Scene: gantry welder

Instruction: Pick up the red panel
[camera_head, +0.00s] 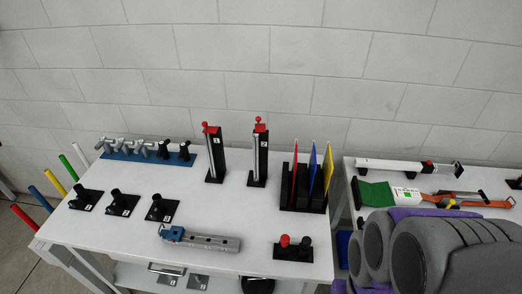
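The red panel (295,174) stands upright and nearly edge-on in a black slotted holder (302,208) at the right end of the white table. A blue panel (312,166) and a yellow panel (328,168) stand beside it on the right in the same holder. Black dividers hide part of the panels' lower parts. My gripper cannot be made out; only grey and purple rounded parts, which look like my own arm, fill the lower right corner, apart from the red panel.
Two upright red-topped devices (214,155) (260,155) stand left of the holder. A black base with red and black knobs (293,252) sits in front. A blue-and-grey tool (203,240) lies at front centre. A second table (349,177) stands right, past a gap.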

